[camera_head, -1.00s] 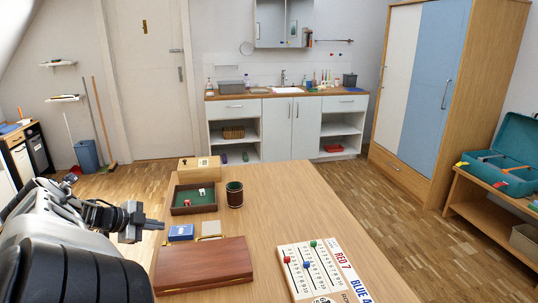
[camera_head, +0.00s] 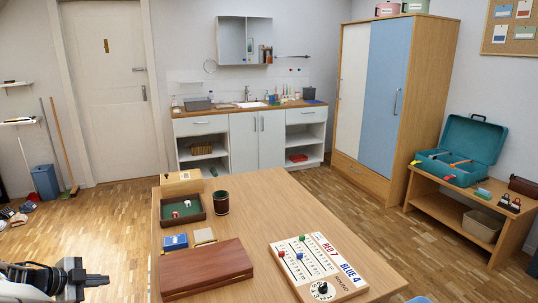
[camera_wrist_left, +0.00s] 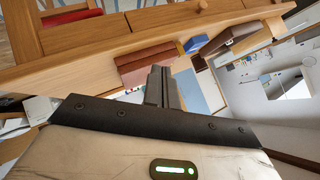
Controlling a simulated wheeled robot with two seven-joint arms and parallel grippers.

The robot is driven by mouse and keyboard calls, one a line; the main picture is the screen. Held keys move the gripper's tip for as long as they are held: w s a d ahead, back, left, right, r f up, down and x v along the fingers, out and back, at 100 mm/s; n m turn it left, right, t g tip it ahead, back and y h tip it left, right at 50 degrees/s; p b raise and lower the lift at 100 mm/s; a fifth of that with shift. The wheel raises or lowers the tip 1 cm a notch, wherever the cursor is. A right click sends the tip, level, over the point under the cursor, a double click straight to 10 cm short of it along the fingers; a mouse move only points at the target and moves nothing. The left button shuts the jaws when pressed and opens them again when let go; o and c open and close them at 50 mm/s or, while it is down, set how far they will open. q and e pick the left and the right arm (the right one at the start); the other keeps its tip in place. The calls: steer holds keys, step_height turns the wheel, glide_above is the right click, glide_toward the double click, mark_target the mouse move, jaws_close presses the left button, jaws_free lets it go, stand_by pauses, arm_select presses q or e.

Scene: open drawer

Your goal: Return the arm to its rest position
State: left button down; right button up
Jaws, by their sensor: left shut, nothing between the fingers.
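My left gripper (camera_head: 95,280) is at the bottom left corner of the head view, left of the wooden table (camera_head: 225,285) and clear of it. Only its end and part of the wrist show. In the left wrist view its fingers (camera_wrist_left: 163,82) are together and hold nothing. The table's edge, with a round wooden knob (camera_wrist_left: 201,5), shows in that view beyond the fingers. My right gripper is not in view.
On the table are a reddish-brown case (camera_head: 205,270), a green-lined tray (camera_head: 183,210) with dice, a dice cup (camera_head: 221,202), a blue box (camera_head: 175,242) and a scoreboard (camera_head: 318,265). The floor left of the table (camera_head: 100,235) is largely clear.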

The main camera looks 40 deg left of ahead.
arm_select(q)
steer(key=s+d+f+n, duration=0.4)
steer(key=s+d+f, duration=0.5)
steer(key=d+f, duration=0.15)
steer(key=s+d+f+n, duration=0.3)
steer(key=s+d+f, duration=0.55)
steer(key=d, duration=0.35)
steer(key=w+d+f+m+g+h, duration=0.1)
steer(key=w+d+f+m+h, duration=0.15)
steer(key=w+d, duration=1.2)
steer(key=w+d+r+m+h, duration=0.1)
steer(key=w+d+r+m, duration=0.2)
steer(key=w+d+r, duration=0.4)
steer(key=w+d+r+m, duration=0.3)
steer(key=w+d+r, duration=0.1)
steer(key=w+r, duration=0.4)
steer(key=d+n, duration=0.6)
steer(key=d, duration=0.4)
steer(key=shift+w+d+f+t, duration=0.25)
steer(key=shift+w+f+t, duration=0.1)
steer(key=shift+f, duration=0.1)
steer(key=shift+h, duration=0.25)
